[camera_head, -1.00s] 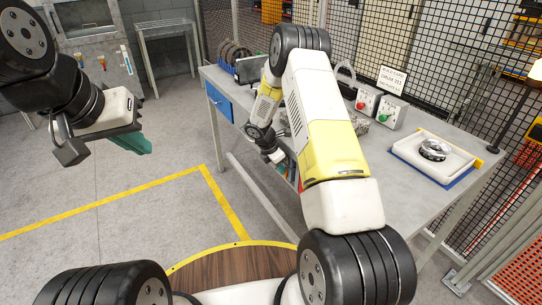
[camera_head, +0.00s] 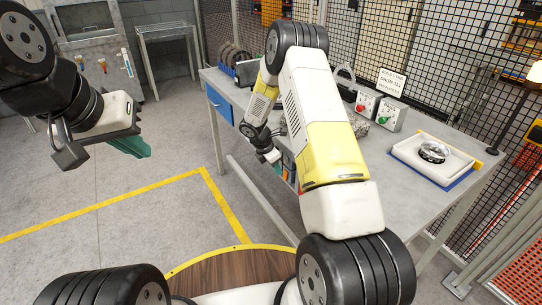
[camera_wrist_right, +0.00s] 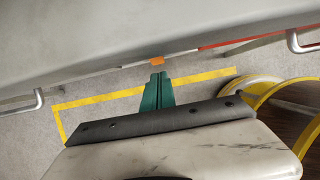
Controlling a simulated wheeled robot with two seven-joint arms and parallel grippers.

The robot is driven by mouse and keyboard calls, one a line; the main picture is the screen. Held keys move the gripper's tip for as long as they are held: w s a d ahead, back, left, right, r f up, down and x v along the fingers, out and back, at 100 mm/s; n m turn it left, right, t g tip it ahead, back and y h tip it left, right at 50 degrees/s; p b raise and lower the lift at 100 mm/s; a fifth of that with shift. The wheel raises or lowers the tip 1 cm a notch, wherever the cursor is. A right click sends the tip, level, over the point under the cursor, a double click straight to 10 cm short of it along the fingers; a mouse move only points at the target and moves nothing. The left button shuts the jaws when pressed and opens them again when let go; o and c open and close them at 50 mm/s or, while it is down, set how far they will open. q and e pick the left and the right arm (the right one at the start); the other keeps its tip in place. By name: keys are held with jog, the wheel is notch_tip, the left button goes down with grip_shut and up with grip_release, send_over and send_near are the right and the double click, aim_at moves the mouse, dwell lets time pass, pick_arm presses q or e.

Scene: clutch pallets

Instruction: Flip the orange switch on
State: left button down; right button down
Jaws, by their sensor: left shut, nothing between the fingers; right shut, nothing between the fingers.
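A small orange piece (camera_wrist_right: 156,61), which looks like the orange switch, sits at the edge of a grey surface in the right wrist view. My right gripper (camera_wrist_right: 158,76) is shut and empty, its green fingertips pointing at the orange piece from just below it in the picture. A small gap seems to lie between them; I cannot tell whether they touch. In the head view my right arm hides much of this area. My left gripper (camera_head: 134,147) is shut and empty, held over open floor at the left.
A grey workbench (camera_head: 440,200) carries a control box (camera_head: 391,115) with red and green buttons, and a white tray (camera_head: 405,150) with a round metal part. A blue drawer (camera_head: 219,103) is under its left end. Open floor with yellow lines lies left.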

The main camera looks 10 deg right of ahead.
jog(key=d+v, duration=0.1)
jog(key=v, duration=0.9)
jog(key=shift+r, duration=0.5)
jog(key=shift+w, duration=0.15)
